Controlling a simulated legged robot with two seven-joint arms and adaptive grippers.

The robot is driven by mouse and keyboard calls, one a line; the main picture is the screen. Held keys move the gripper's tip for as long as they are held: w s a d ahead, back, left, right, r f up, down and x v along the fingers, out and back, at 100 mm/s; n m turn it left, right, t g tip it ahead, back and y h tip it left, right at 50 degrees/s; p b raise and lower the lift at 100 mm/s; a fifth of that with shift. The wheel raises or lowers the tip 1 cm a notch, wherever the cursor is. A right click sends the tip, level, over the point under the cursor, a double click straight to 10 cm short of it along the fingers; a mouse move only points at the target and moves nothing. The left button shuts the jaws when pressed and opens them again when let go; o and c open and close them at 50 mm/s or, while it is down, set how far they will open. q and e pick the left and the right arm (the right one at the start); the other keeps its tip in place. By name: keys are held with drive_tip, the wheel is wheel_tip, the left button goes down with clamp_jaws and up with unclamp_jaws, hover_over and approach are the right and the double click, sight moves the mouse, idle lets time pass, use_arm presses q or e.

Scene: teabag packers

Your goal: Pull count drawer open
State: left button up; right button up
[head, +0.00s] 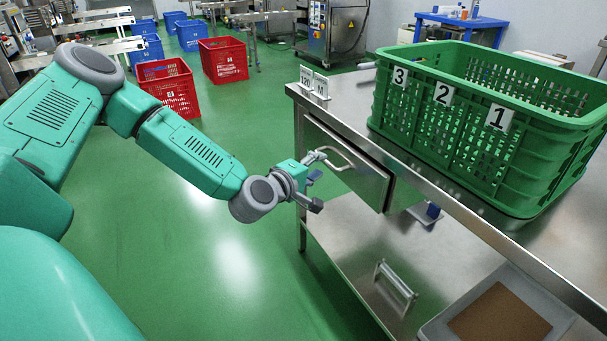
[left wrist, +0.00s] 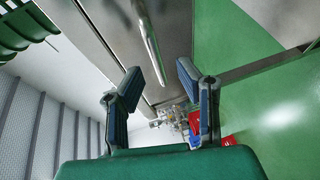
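The count drawer (head: 345,170) is a steel drawer under the left part of the steel table. Its front carries a bar handle (head: 340,158). I cannot tell for sure whether it stands slightly out. My left gripper (head: 316,182) is just in front of the handle, at its left. Its fingers are spread and nothing is between them. In the left wrist view the fingers (left wrist: 156,92) are apart and the handle (left wrist: 150,42) lies ahead, between their directions; I see no grip on it. My right gripper is out of view.
A green crate (head: 535,108) with tags 1, 2 and 3 stands on the steel table (head: 475,215). Small white signs (head: 313,82) stand at the table's corner. A grey tray (head: 447,328) is at the lower right. Red crates (head: 223,62) stand on the floor behind.

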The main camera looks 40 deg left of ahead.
use_arm(q)
drive_tip(key=s+r, duration=0.1)
drive_tip(key=s, duration=0.7)
drive_tip(key=shift+d+r, duration=0.15)
drive_tip(key=shift+r, duration=0.05)
